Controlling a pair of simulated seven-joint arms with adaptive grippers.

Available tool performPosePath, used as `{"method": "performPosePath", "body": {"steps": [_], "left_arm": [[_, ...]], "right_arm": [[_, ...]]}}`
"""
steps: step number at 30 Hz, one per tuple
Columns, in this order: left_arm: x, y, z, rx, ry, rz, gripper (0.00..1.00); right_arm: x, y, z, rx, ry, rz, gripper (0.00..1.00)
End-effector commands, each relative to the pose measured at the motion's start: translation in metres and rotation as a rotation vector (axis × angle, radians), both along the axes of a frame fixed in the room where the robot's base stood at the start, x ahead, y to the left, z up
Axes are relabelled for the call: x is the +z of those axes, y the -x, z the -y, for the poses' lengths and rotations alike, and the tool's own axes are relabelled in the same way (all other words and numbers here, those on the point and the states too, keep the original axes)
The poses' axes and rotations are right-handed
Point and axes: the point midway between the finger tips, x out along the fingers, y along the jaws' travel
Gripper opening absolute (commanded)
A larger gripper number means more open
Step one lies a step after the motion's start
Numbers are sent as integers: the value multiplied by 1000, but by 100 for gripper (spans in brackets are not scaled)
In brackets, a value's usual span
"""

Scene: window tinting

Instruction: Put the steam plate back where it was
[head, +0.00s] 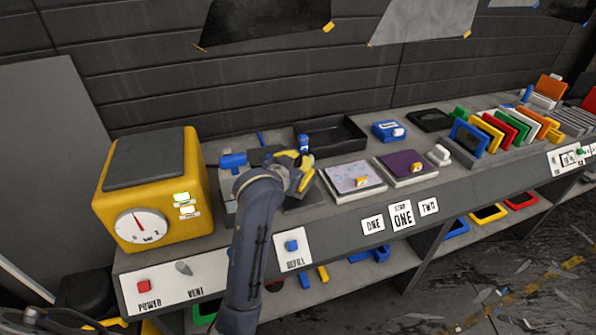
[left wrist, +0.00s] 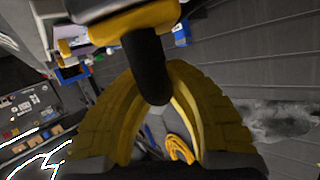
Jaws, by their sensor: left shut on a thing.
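My left arm reaches up from the bottom of the head view, and its yellow-fingered left gripper (head: 300,170) is over the bench, left of the patterned panel. In the left wrist view the curved yellow fingers (left wrist: 160,100) are closed around a dark rounded handle (left wrist: 147,65). The handle joins a yellow and pale part at the top of that view. I cannot tell for sure whether this is the steam plate, because my arm and fingers hide much of it. A small blue piece (head: 303,143) shows just above the fingers. My right gripper is not in view.
A yellow boiler with a dial (head: 150,190) stands at the left. A black tray (head: 330,132) lies behind the gripper. A patterned panel (head: 352,179) and a purple panel (head: 405,164) lie right of it. Colored racked plates (head: 505,127) stand farther right.

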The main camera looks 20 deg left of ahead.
Motion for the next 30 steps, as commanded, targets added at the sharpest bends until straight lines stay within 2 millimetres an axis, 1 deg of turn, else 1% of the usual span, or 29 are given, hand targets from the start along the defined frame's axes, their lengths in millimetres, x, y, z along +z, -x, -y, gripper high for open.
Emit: {"method": "performPosePath", "body": {"steps": [1,3,8,21,22,27,30], "left_arm": [[-8,1,0,0,-1,-3,0],[-17,0,0,0,-1,-3,0],[-29,0,0,0,-1,0,0],[-33,0,0,1,-1,0,0],[-34,0,0,0,-1,-2,14],[-34,0,0,0,-1,-1,34],[-34,0,0,0,-1,-1,34]], "right_arm": [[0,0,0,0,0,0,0],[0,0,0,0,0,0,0],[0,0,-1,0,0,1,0],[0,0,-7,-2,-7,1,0],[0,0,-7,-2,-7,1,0],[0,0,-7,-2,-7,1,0],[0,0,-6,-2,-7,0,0]]}}
